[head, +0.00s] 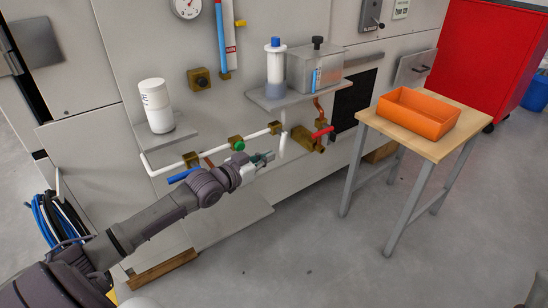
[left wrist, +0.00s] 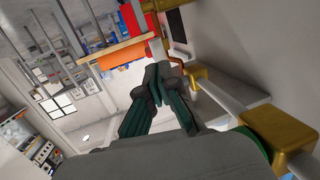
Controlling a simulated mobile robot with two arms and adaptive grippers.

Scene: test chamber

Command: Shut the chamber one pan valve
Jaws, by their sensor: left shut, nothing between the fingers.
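A white pipe (head: 215,150) runs along the chamber front with brass valves on it. One valve has a blue lever (head: 183,175), one a green knob (head: 238,146), and a larger brass valve at the right has a red handle (head: 322,132). I cannot tell from labels which is the pan valve. My left gripper (head: 264,159) is shut and empty, in front of the pipe just right of the green knob. In the left wrist view its dark green fingers (left wrist: 157,80) are together, with a brass valve body (left wrist: 282,130) close at the right. My right gripper is not in view.
A white bottle (head: 155,105) stands on a shelf at the left. A blue-capped cylinder (head: 274,65) and a grey box (head: 315,68) stand on another shelf. A table (head: 452,140) with an orange bin (head: 417,114) is at the right. The floor in front is clear.

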